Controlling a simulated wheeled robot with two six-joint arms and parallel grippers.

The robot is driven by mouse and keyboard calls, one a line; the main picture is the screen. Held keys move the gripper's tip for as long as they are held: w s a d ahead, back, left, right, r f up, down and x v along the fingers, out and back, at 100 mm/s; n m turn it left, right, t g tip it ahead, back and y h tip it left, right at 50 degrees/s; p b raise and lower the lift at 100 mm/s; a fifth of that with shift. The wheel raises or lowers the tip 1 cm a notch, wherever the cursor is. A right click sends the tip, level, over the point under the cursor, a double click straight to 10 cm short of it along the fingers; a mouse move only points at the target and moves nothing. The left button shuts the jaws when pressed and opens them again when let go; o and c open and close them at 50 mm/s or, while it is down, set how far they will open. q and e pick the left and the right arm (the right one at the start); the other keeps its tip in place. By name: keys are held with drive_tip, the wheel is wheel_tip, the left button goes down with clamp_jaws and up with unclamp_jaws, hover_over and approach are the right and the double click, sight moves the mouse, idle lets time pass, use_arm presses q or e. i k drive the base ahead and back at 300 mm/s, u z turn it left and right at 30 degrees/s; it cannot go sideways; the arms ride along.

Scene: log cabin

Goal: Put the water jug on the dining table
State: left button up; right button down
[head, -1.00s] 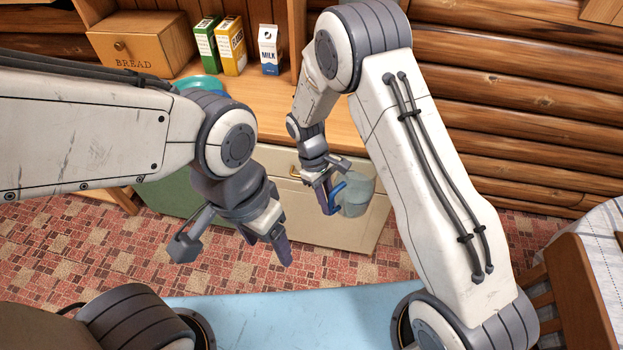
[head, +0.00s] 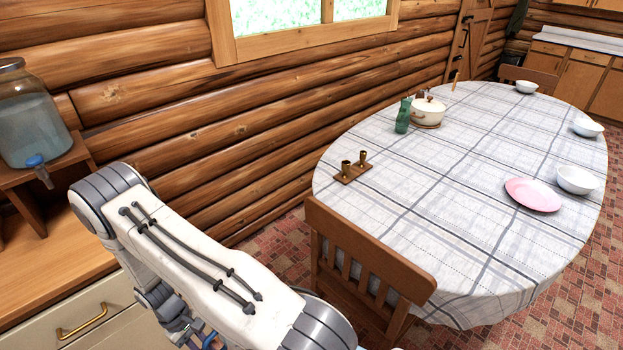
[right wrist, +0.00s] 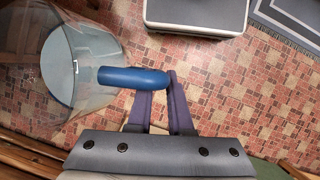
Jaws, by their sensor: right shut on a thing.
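The water jug (right wrist: 100,45) is clear with a blue handle (right wrist: 125,76), and it hangs over the floor in the right wrist view. My right gripper (right wrist: 158,82) is shut on the handle, with the jug body to the left of the fingers. In the head view the right arm is at lower left, and the jug is almost wholly hidden at the bottom edge. The dining table (head: 440,190) stands to the right under a checked cloth, apart from the gripper. My left gripper is out of view.
A wooden chair (head: 365,255) stands at the table's near edge. The cloth's near middle is bare. A glass dispenser (head: 32,125) stands far left.

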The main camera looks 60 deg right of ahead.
sight(496, 240)
drive_tip(key=u, duration=0.6)
drive_tip(key=k, duration=2.7)
drive_tip(key=z, duration=1.8)
drive_tip(key=i, duration=0.4)
